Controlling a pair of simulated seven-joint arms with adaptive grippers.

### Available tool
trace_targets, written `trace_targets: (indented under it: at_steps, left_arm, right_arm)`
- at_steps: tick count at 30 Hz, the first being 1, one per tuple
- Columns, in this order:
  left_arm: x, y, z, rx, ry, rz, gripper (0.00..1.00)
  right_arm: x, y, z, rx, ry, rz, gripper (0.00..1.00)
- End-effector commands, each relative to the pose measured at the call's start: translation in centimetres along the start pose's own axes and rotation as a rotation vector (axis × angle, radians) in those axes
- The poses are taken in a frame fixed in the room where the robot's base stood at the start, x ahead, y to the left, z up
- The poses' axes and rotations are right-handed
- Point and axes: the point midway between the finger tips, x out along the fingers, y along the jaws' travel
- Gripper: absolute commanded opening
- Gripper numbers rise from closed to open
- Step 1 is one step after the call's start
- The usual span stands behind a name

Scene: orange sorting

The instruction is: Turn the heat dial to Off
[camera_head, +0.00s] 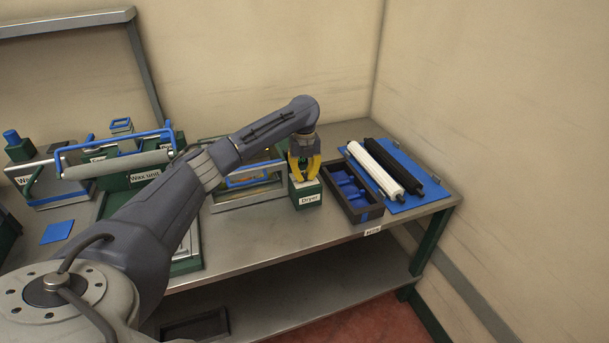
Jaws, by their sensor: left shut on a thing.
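A small green box labelled "Dryer" (309,199) stands near the front of the bench. My left gripper (304,178) points down onto its top, and its yellow fingers are shut on what appears to be the heat dial. The fingers hide most of the dial, so its setting cannot be read. My left arm crosses the view from the lower left. My right gripper is not in view.
A dark tray with blue pieces (377,212) stands just right of the dryer box. Beyond it, a white roller (374,166) and a black roller (409,180) lie on a blue mat. A blue-handled frame (232,201) is close on the left.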

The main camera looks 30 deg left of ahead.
Motion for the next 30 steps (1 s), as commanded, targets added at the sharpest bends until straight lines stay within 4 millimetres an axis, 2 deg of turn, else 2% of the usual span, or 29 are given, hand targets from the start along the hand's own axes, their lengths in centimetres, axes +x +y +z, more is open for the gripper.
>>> trace_targets:
  at_steps: [8,14,30]
  left_arm:
    - [-0.03,0.03,0.04,-0.016,-0.001,0.000,0.00]
    - [-0.11,0.06,0.09,-0.102,-0.002,0.001,0.00]
    - [-0.11,0.02,0.07,-0.591,-0.002,0.000,0.00]
  right_arm:
    - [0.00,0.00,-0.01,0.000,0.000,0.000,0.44]
    - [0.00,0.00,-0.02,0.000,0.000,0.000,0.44]
    - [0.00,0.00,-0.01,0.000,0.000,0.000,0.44]
